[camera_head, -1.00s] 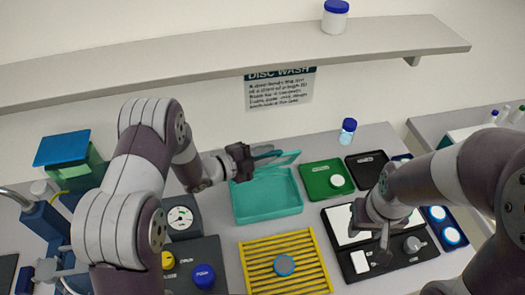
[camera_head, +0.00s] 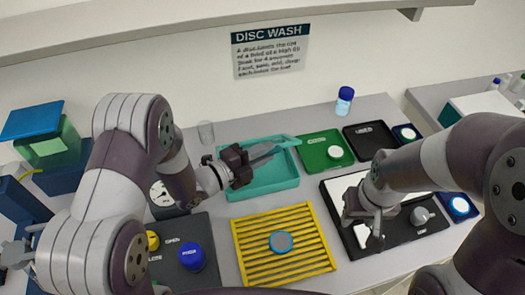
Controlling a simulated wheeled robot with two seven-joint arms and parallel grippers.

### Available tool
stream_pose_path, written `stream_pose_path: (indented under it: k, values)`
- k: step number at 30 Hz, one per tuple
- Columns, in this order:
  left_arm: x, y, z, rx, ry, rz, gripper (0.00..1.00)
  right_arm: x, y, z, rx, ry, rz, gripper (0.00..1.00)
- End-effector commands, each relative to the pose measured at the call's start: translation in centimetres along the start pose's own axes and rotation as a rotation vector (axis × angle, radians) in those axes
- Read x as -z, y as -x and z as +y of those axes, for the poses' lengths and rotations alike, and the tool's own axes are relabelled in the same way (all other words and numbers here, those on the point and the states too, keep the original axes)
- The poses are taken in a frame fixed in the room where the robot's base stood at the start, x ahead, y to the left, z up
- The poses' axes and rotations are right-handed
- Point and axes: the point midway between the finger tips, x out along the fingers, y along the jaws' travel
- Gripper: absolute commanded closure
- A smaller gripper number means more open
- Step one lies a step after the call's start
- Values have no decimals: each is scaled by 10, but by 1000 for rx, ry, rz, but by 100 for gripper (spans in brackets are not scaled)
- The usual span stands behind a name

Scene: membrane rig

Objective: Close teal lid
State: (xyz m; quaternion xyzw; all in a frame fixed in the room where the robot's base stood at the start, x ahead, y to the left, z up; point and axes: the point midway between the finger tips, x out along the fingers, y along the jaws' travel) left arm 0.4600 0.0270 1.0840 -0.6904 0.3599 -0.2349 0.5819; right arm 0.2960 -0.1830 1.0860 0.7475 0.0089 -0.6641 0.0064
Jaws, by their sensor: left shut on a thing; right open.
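The teal box (camera_head: 272,183) stands on the bench left of the green tray, and its inside shows. My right gripper (camera_head: 371,224) is open and empty above the black tray with the white panel.
A yellow rack (camera_head: 252,261) with a blue-rimmed disc (camera_head: 281,242) lies in front of the box. A green tray (camera_head: 317,147) is close on its right. The black tray (camera_head: 410,245) lies at right.

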Motion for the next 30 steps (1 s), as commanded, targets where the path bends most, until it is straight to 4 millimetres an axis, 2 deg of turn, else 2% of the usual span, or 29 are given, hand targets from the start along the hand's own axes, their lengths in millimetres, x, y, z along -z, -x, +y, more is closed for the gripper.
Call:
stream_pose_path:
  k: [6, 7, 9, 20, 23, 30]
  values:
    - [0, 0, 0, -1, 1, 0, 100, 0, 0, 0, 0, 0, 0, 57]
    - [0, 0, 0, -1, 1, 0, 78, 0, 0, 0, 0, 0, 0, 57]
    - [0, 0, 0, -1, 1, 0, 60, 0, 0, 0, 0, 0, 0, 57]
    - [-1, 5, 1, 0, 1, -2, 60, 0, -2, 0, 0, 0, 0, 57]
    - [-2, 19, 2, 1, 2, -4, 60, -1, -8, 0, 0, 0, 0, 57]
    - [-2, 71, 2, 1, 1, -6, 60, -3, -22, 0, 0, 0, 0, 57]
